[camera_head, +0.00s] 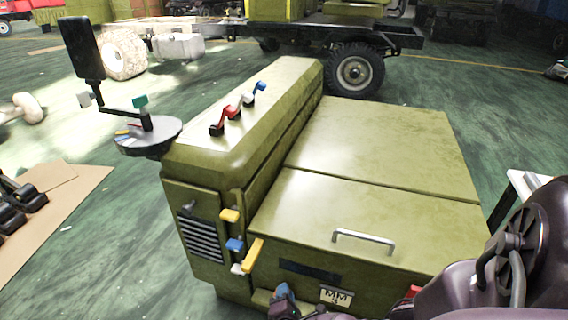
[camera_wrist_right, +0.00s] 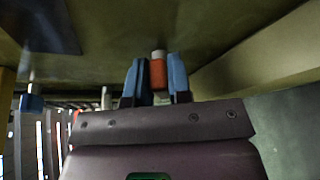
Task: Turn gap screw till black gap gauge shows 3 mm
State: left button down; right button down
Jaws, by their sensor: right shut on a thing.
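In the right wrist view, the blue fingers (camera_wrist_right: 157,78) are closed on both sides of an orange-red knob (camera_wrist_right: 158,73) with a pale end, which looks like the gap screw. A dark strip (camera_head: 310,271) on the machine's front, above a plate marked MM (camera_head: 337,296), may be the black gap gauge. No readable pointer or value shows on it. My left gripper is not in view.
The olive machine (camera_head: 380,140) carries yellow, blue and white levers (camera_head: 235,243) on its front corner and a grey handle (camera_head: 363,241) on its lid. A red part (camera_head: 413,291) shows beside my right arm. A blue-tipped lever (camera_wrist_right: 31,102) stands left of the fingers.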

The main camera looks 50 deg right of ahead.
dwell(0.3)
jog(key=c, duration=1.1)
grip_release()
jog(key=shift+s+a, duration=0.1)
